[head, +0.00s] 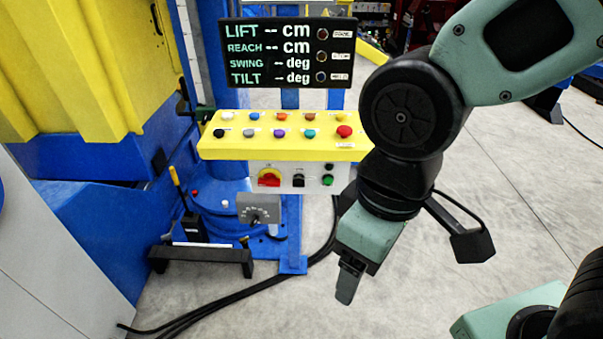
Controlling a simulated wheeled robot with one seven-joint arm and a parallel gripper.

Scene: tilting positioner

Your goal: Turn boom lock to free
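No label that I can read marks the boom lock. Possible controls are a grey plate with a dark knob and a scale (258,208), low on the blue post, and a yellow-handled lever (176,178) to its left. My gripper (348,284) points down, to the right of the grey plate and below the panel, apart from both in the picture. Its fingers overlap in this view, so their opening is hidden.
The yellow button box (225,148) carries several coloured buttons. Above it, a black display (275,75) reads LIFT, REACH, SWING and TILT with dashes. A black bar (205,260) stands out low at the left. Black cables (255,288) cross the floor. The concrete floor at right is mostly clear.

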